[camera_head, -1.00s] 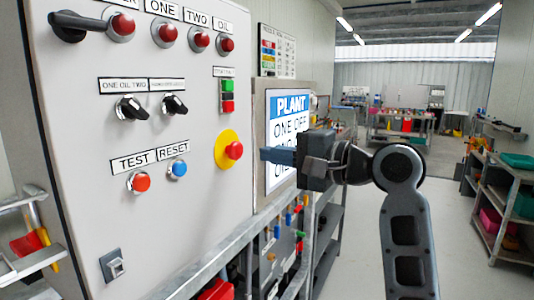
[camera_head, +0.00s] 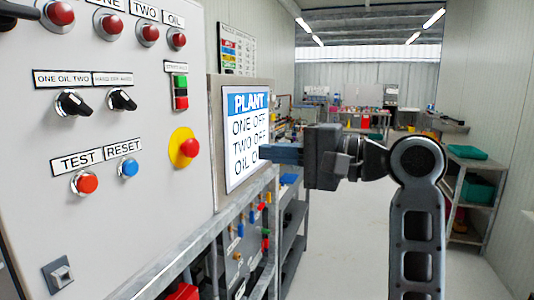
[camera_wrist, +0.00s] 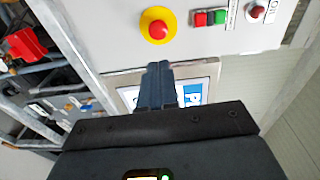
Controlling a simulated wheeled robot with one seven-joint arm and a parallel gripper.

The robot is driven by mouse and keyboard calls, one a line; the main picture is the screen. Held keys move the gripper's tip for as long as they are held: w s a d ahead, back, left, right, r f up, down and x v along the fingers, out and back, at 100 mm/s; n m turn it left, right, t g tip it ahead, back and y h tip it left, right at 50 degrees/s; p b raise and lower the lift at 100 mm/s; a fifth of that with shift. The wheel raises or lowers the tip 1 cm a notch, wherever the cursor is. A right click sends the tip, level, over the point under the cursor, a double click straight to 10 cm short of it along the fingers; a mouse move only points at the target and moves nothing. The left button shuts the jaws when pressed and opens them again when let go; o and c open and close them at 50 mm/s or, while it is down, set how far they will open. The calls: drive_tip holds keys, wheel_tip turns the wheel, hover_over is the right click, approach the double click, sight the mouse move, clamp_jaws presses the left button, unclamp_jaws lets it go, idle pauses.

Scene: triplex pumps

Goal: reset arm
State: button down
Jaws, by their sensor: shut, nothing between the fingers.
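My gripper (camera_head: 268,153) is shut and empty, its fingers together and pointing left in the head view. It is in front of the plant screen (camera_head: 240,126), hiding the screen's lower right part; I cannot tell how far apart they are. In the wrist view the shut fingers (camera_wrist: 158,68) point up the picture towards the control panel (camera_wrist: 215,55), with the red emergency button on its yellow disc (camera_wrist: 158,27) just beyond them. The panel (camera_head: 135,215) fills the left of the head view, with the blue reset button (camera_head: 128,167) and red test button (camera_head: 84,183).
A metal rail (camera_head: 190,252) runs below the panel. Coloured valves (camera_head: 240,230) sit under the screen. A shelf with teal crates (camera_head: 476,190) stands at the right. Workbenches (camera_head: 360,118) stand at the back. The floor (camera_head: 345,235) between is clear.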

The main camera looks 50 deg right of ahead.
drive_tip(key=s+a+f+h, duration=0.2)
drive_tip(key=s+f, duration=0.1)
drive_tip(key=f, duration=0.5)
drive_tip(key=s+a+f+n+g+h, duration=0.1)
drive_tip(key=s+a+f+h, duration=0.1)
drive_tip(key=f, duration=0.6)
drive_tip(key=s+a+f+h, duration=0.2)
drive_tip(key=s+a+f, duration=0.1)
drive_tip(key=f, duration=0.6)
drive_tip(key=s+a+f+n, duration=0.2)
drive_tip(key=s+n, duration=0.4)
drive_tip(key=s, duration=0.6)
drive_tip(key=s+a+f+n, duration=0.2)
drive_tip(key=s+a+n, duration=0.3)
drive_tip(key=s, duration=0.8)
drive_tip(key=shift+a+n+g, duration=0.15)
drive_tip(key=shift+n+g, duration=0.25)
drive_tip(key=shift+n, duration=0.7)
